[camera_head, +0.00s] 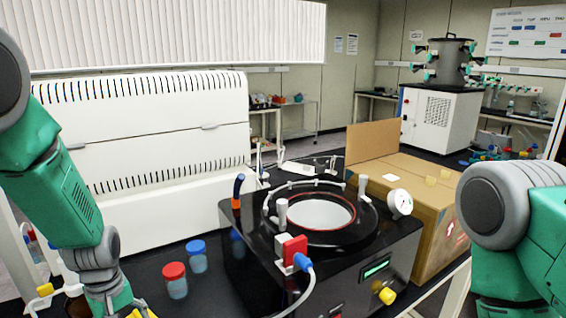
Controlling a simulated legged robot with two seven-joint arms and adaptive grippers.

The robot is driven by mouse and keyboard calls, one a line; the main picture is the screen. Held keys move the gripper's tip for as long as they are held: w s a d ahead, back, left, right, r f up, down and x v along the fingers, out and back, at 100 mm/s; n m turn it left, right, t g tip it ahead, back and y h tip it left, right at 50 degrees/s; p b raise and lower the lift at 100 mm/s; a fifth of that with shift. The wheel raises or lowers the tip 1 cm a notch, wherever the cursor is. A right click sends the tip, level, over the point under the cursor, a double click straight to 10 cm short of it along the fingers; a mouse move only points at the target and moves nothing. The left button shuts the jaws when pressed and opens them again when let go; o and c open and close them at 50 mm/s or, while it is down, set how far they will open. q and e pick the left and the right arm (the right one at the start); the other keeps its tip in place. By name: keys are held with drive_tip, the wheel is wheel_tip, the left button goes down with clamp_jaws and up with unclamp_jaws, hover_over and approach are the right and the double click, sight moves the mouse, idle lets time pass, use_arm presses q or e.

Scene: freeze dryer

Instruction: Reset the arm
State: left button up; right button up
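My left arm (62,190) comes in from the left, with green and grey links running down to the bottom left. Its gripper end is cut off by the bottom edge, so the fingers do not show clearly. My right arm (515,225) fills the lower right, and its gripper is out of view. Between the arms stands a black machine (330,265) with an open round chamber (322,213) ringed in red. A small round gauge (399,203) sits at its right, and a red block (293,250) with a blue plug and cable is at its front.
A red-capped jar (175,282) and a blue-capped jar (197,257) stand on the black bench, left of the machine and close to my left arm. A large white instrument (150,150) stands behind them. An open cardboard box (435,215) is right of the machine. A white cabinet (440,118) stands farther back.

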use_arm(q)
drive_tip(key=s+f+m, duration=0.1)
drive_tip(key=s+f, duration=0.2)
drive_tip(key=s, duration=0.1)
drive_tip(key=s+f+m, duration=0.1)
drive_tip(key=s+f, duration=0.3)
drive_tip(key=s, duration=0.1)
drive_tip(key=s+f+m, duration=0.2)
drive_tip(key=s+f, duration=0.1)
drive_tip(key=s, duration=0.1)
drive_tip(key=shift+s+d+f+y, duration=0.15)
drive_tip(key=shift+f+y, duration=0.15)
drive_tip(key=shift+f, duration=0.1)
drive_tip(key=s+d+f+m+h, duration=0.1)
drive_tip(key=s+d+f+m, duration=0.15)
drive_tip(key=s, duration=0.65)
drive_tip(key=s+d+f+m, duration=0.1)
drive_tip(key=s+f+m, duration=0.15)
drive_tip(key=s, duration=0.55)
wheel_tip(320, 180, down, 12)
drive_tip(key=w+d+m+b, duration=0.1)
drive_tip(key=w+b, duration=0.1)
drive_tip(key=b, duration=1.2)
drive_tip(key=shift+w+t, duration=0.3)
drive_tip(key=shift+w, duration=0.05)
